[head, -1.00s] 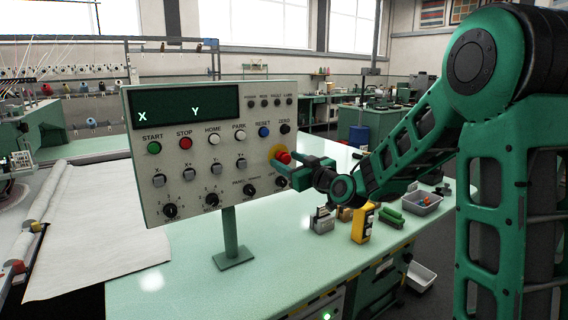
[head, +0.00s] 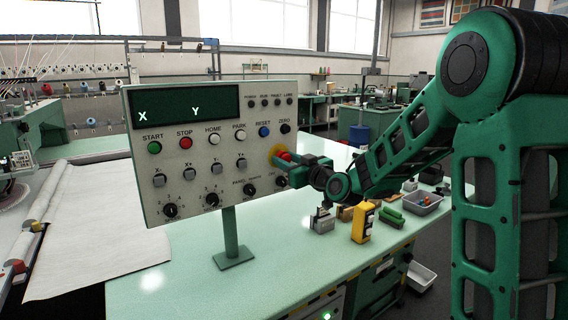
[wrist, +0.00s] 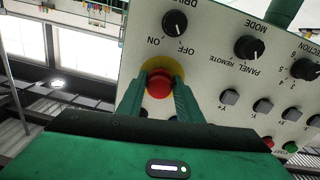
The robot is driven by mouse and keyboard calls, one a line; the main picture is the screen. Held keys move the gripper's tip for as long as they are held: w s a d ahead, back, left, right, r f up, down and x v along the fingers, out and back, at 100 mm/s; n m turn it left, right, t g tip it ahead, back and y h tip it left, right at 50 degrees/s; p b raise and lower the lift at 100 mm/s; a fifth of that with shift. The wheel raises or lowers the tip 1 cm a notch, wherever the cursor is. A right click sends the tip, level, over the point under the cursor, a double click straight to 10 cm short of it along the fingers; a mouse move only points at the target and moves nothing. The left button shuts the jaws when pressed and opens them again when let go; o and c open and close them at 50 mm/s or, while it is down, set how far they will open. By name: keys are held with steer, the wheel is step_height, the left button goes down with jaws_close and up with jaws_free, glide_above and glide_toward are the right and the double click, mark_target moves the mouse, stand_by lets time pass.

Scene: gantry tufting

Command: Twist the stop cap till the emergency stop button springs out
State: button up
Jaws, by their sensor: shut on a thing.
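The red emergency stop cap (wrist: 159,84) sits on a round yellow plate (wrist: 176,69) on the control panel. In the head view the cap (head: 284,156) shows at the panel's right edge, partly covered by my gripper (head: 286,165). In the wrist view my gripper (wrist: 160,95) has one finger on each side of the cap and is shut on it. Whether the button is pressed in or out cannot be told.
The control panel (head: 215,182) stands on a post on the green bench (head: 185,288). Knobs and push buttons lie close to the cap. A yellow device (head: 362,224), green rolls (head: 391,217) and a grey bin (head: 424,204) stand on the bench below my arm.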

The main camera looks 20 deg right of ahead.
steer(key=m, duration=0.4)
steer(key=shift+d+m, duration=0.1)
steer(key=shift+m, duration=1.7)
steer(key=o, duration=1)
steer(key=shift+o, duration=0.2)
steer(key=v, duration=1)
steer(key=shift+s+d, duration=0.15)
steer(key=shift+s, duration=0.2)
steer(key=shift+r, duration=0.1)
